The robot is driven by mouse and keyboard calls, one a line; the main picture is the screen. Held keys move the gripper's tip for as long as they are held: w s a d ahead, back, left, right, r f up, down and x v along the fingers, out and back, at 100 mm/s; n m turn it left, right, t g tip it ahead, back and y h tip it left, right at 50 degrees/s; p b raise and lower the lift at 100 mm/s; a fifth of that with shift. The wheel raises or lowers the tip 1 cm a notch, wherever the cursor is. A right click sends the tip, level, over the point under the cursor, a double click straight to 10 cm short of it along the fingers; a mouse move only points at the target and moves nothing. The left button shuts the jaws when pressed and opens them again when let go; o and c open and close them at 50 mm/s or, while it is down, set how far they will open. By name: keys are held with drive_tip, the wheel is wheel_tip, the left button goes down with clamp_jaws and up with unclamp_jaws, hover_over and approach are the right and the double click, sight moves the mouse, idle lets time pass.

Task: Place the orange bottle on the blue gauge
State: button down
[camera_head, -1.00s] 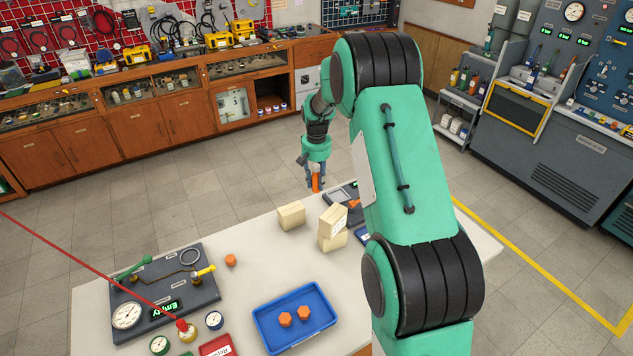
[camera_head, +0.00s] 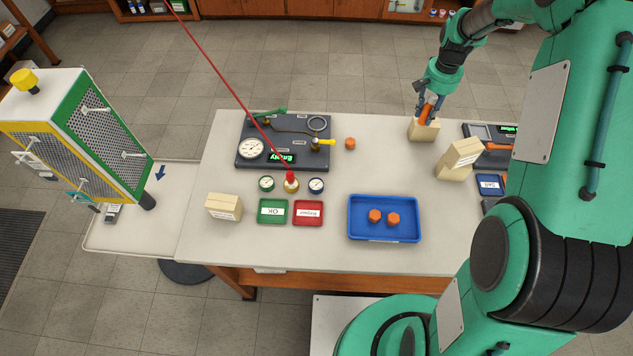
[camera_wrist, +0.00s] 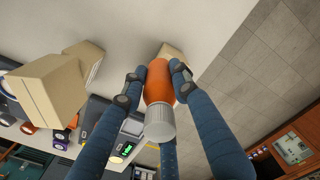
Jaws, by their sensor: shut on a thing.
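My gripper (camera_head: 428,104) is shut on the orange bottle (camera_head: 427,112), at the far side of the bench. The wrist view shows the bottle's orange body (camera_wrist: 158,82) between the dark finger pads, with its ribbed grey cap (camera_wrist: 160,123) toward the camera. In the head view the bottle overlaps a beige block; I cannot tell the gap between them. The blue gauge (camera_head: 316,185) is a small round dial with a blue rim near the middle of the bench, left of my gripper. No bottle is on it.
Green (camera_head: 273,220) and red (camera_head: 308,221) trays lie in front. A blue tray (camera_head: 383,236), beige blocks (camera_head: 458,160) and dark test panel (camera_head: 250,160) surround clear bench.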

drive_tip(key=s+a+n+p, duration=0.1)
drive_tip(key=s+a, duration=1.3)
drive_tip(key=a, duration=0.5)
drive_tip(key=s+a+f, duration=0.1)
drive_tip(key=s+a, duration=0.3)
drive_tip(key=s, duration=0.7)
drive_tip(key=s+a+f+n+p, duration=0.1)
drive_tip(key=s+a, duration=0.4)
drive_tip(key=s, duration=0.5)
drive_tip(key=shift+s+f, duration=0.15)
drive_tip(key=shift+s, duration=0.2)
drive_tip(key=w+a, duration=0.2)
drive_tip(key=w, duration=0.3)
drive_tip(key=w+a+f, duration=0.1)
drive_tip(key=w+a, duration=0.1)
drive_tip(key=w, duration=0.2)
drive_tip(key=w+a, duration=0.2)
drive_tip(key=w, duration=0.3)
drive_tip(key=shift+w+a+f+b, duration=0.25)
drive_tip(key=shift+w+a+b, duration=0.05)
drive_tip(key=shift+a+b, duration=0.1)
drive_tip(key=shift+f, duration=0.1)
